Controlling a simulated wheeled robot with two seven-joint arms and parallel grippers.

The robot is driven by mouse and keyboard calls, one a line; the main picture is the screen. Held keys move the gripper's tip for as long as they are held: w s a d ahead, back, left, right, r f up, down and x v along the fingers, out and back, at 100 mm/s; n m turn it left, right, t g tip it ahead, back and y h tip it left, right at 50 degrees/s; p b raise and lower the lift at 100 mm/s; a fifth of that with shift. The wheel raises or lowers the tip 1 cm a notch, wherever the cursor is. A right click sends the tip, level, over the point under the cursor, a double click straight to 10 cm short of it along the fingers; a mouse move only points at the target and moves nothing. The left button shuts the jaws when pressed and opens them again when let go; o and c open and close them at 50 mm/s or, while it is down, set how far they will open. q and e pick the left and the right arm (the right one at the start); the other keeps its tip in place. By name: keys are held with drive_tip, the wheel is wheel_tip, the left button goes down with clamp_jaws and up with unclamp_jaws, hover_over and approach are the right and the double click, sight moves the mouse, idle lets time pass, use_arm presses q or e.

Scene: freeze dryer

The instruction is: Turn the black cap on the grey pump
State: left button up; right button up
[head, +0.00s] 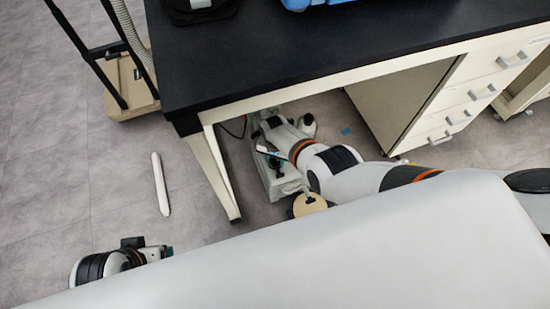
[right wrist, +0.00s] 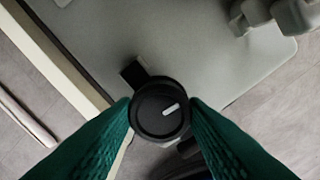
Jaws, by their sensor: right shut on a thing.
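The grey pump (head: 283,184) stands on the floor under the black-topped bench, partly covered by my right arm. In the right wrist view its light grey top (right wrist: 205,55) fills the upper middle. The round black cap (right wrist: 146,122), with a short white mark on its face, sits between the two green fingers of my right gripper (right wrist: 160,106). The fingers press on it from both sides. In the head view the right gripper (head: 270,158) is small and over the pump, and the cap is hard to make out. My left gripper (head: 164,252) shows only partly at lower left, its fingers unclear.
The bench (head: 330,45) has a black top, and its front leg (head: 220,180) stands close to the pump. A cream drawer cabinet (head: 440,105) is to the right. A wheeled frame (head: 125,85) stands at upper left. The left floor is mostly clear.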

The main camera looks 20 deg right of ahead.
drive_tip(key=m, duration=0.3)
drive_tip(key=shift+m, duration=0.4)
drive_tip(key=m, duration=0.3)
drive_tip(key=shift+m, duration=0.3)
drive_tip(key=m, duration=0.6)
drive_tip(key=shift+b, duration=0.3)
drive_tip(key=o, duration=1)
